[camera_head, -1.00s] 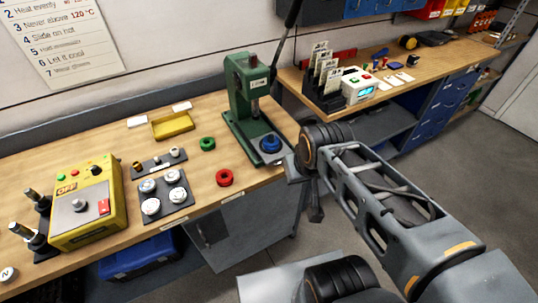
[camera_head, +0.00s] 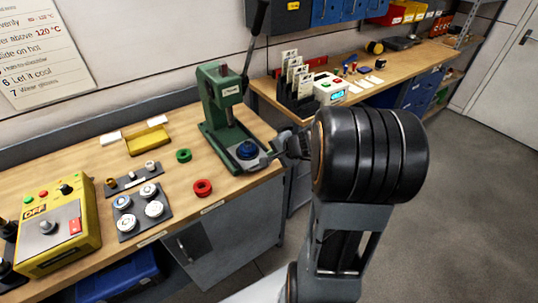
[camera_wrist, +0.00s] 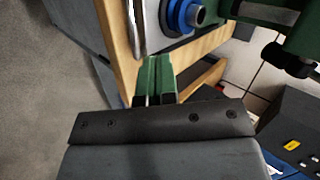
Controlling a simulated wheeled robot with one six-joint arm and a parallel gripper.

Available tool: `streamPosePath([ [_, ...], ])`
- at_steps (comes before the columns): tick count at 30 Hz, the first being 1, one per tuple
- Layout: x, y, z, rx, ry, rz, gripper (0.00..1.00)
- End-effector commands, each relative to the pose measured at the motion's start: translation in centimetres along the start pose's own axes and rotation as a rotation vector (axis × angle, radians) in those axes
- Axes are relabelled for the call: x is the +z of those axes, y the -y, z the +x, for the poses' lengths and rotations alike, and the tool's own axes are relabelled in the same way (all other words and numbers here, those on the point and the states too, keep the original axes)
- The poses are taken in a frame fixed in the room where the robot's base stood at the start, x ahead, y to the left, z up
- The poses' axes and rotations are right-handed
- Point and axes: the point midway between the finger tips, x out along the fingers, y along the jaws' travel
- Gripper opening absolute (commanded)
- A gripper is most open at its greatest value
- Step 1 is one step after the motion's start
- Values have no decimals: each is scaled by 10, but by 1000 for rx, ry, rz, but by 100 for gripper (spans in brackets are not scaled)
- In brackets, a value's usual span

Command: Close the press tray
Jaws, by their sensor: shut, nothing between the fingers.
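The green press (camera_head: 222,108) stands at the right end of the near workbench. Its grey tray (camera_head: 260,161) sticks out at the front of the press base and carries a blue ring-shaped part (camera_head: 247,150). In the wrist view the blue part (camera_wrist: 182,14) sits on the pale tray (camera_wrist: 163,42), and a silver bar (camera_wrist: 137,27) runs along the tray's outer side. My gripper (camera_wrist: 154,62) is shut and empty, with its green-looking fingertips just short of the tray edge. In the head view my gripper (camera_head: 276,152) is beside the tray's right side, and whether they touch cannot be told.
A red ring (camera_head: 203,187) and a green ring (camera_head: 184,155) lie on the wooden bench left of the press. A yellow control box (camera_head: 58,230) stands further left. A second bench (camera_head: 385,85) is behind on the right. The floor (camera_head: 455,200) at right is clear.

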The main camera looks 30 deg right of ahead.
Motion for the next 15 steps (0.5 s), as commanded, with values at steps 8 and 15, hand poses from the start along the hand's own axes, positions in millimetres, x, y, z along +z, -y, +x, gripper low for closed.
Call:
streamPosePath([
  [8, 2, 0, 46, 3, 5, -1, 0],
  [15, 1, 0, 72, 1, 3, -3, 0],
])
